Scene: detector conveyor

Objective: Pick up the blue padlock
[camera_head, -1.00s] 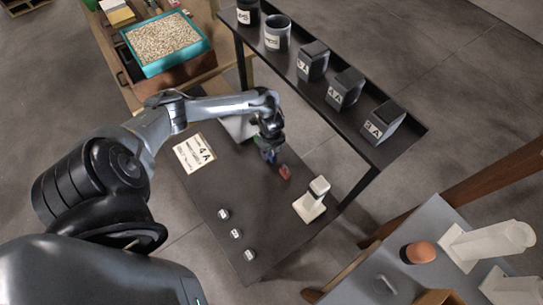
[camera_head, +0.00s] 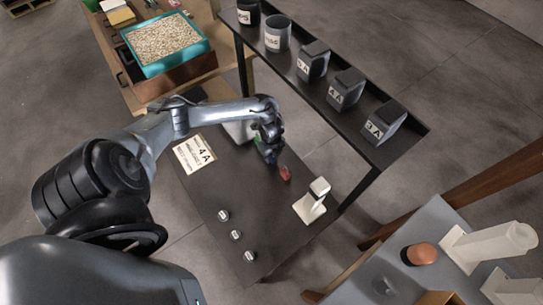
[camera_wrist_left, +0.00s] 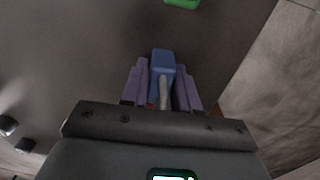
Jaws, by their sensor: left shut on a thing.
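The blue padlock (camera_wrist_left: 161,62) is between the purple fingers of my left gripper (camera_wrist_left: 161,85) in the left wrist view, with its grey shackle toward the palm. The left gripper is shut on it. In the head view my left gripper (camera_head: 271,158) is over the dark table, close to a red object (camera_head: 285,173), and the blue padlock is hard to make out there. A green object shows at the top of the left wrist view (camera_wrist_left: 182,3). My right gripper is not in view.
A sign reading 4A (camera_head: 195,153) lies on the dark table (camera_head: 215,185). Several small silvery items (camera_head: 236,235) sit at its near side. A white stand (camera_head: 312,202) is at the right. A raised shelf (camera_head: 345,115) with dark bins runs behind.

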